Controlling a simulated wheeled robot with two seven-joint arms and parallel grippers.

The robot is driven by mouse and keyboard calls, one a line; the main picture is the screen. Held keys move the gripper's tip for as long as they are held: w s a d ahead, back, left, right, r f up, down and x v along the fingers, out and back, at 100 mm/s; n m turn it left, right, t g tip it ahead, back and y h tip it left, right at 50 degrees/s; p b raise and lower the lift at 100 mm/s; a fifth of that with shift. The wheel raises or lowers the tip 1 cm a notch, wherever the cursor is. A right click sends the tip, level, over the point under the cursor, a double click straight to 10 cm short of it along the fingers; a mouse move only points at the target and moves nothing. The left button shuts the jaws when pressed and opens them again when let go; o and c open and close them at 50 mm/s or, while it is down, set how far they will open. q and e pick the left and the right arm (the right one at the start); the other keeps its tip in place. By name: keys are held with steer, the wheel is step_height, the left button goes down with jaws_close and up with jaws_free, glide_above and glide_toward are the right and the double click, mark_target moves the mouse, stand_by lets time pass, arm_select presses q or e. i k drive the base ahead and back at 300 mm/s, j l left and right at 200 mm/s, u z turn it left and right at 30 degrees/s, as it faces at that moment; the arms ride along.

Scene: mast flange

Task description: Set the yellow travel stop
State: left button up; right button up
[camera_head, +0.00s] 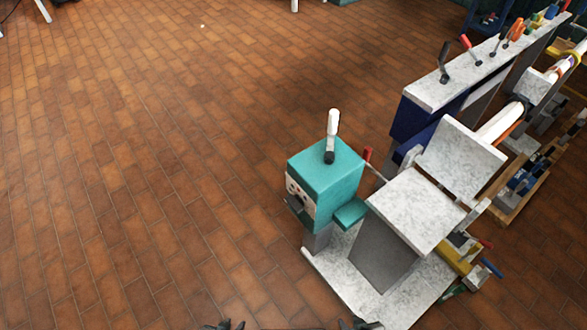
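A yellow part (458,254) sits low on the right side of the grey-white machine base, partly hidden behind the slanted marbled block. It has a small red-tipped lever and a blue-tipped lever beside it. Another yellow part (567,52) is far off at the right edge; I cannot tell which is the travel stop. My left gripper (226,325) shows only its dark fingertips at the bottom edge, apart, with nothing visible between them. My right gripper (359,323) also shows only its tips, apart, at the bottom edge near the machine base's front corner. Both are well away from the yellow parts.
A teal box (326,172) with a white-handled lever (332,130) stands on the machine's left end. A red-handled lever (368,156) is beside it. A long marbled bench (440,88) with several levers runs to the upper right. The brick floor at left is clear.

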mark_target(552, 51)
steer(key=z, duration=1.45)
steer(key=k+l, duration=0.1)
steer(key=l, duration=0.3)
steer(key=k+l, duration=0.1)
steer(key=l, duration=0.3)
steer(key=k+l, duration=0.1)
steer(key=l, duration=0.25)
steer(key=i+l, duration=0.1)
steer(key=l, duration=0.35)
steer(key=i+l+u, duration=0.1)
steer(key=l, duration=0.35)
steer(key=i+l+u, duration=0.1)
steer(key=l, duration=0.35)
steer(key=i+l, duration=0.35)
steer(key=i+l+u, duration=0.1)
steer(key=i+l, duration=0.2)
steer(key=l, duration=0.15)
steer(key=i+l, duration=0.35)
steer(key=i+l+u, duration=0.15)
steer(key=i+l, duration=0.45)
steer(key=i+l+u, duration=0.1)
steer(key=i+l, duration=0.45)
steer(key=l, duration=0.2)
